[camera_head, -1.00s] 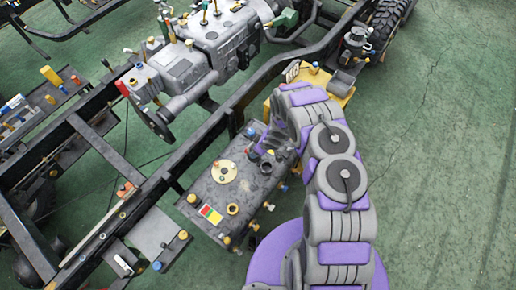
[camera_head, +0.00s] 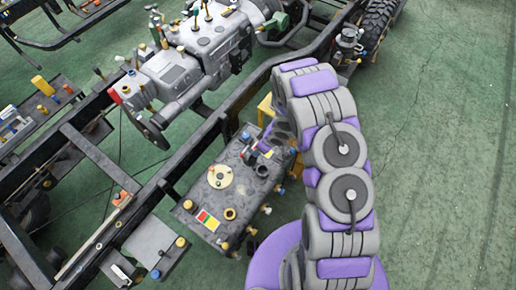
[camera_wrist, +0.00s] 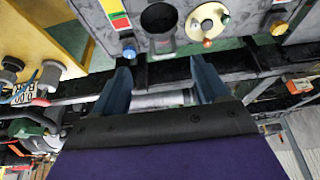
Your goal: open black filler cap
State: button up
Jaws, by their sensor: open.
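The black filler cap (camera_head: 262,170) is a short dark round piece on top of the dark grey tank (camera_head: 205,195) in the head view. A dark cylinder that looks like this cap (camera_wrist: 159,22) stands at the top of the wrist view, beyond my fingertips. My gripper (camera_wrist: 163,78) is open, with its two blue-grey fingers apart and nothing held between them. In the head view my gripper (camera_head: 266,146) is close to the cap, partly hidden by my arm; whether it touches cannot be told.
A pale disc (camera_head: 220,176), a brass ring (camera_head: 230,213) and a coloured label (camera_head: 208,220) are also on the tank. A yellow box (camera_head: 266,108) is mostly behind my arm. A grey engine (camera_head: 200,55) sits in the black frame. Green floor at right is clear.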

jog(key=shift+v, duration=2.95)
jog(key=shift+c, duration=0.2)
